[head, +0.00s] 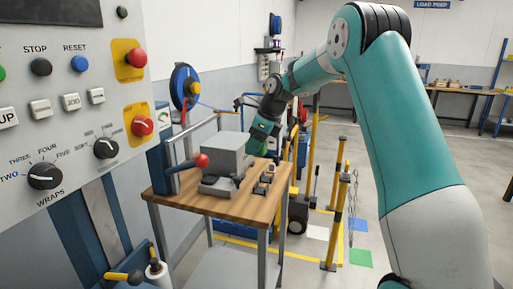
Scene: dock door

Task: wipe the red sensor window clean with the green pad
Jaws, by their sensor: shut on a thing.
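My arm reaches away over the wooden bench, and my gripper (261,142) is at its far end, small in the view. It is shut on the green pad (258,149), of which only a little green shows just behind the grey box. The fingertips and the pad's lower part are hidden or too small to make out. I cannot make out the red sensor window for certain. A small red patch (303,115) shows just right of my wrist, but I cannot tell what it is.
The wooden bench (225,207) carries a grey box-shaped device (221,152) with a red-knobbed lever (201,160). A control panel (65,110) stands close on the left. Yellow posts (337,205) and a hanging chain (352,205) stand right of the bench. Open floor lies farther right.

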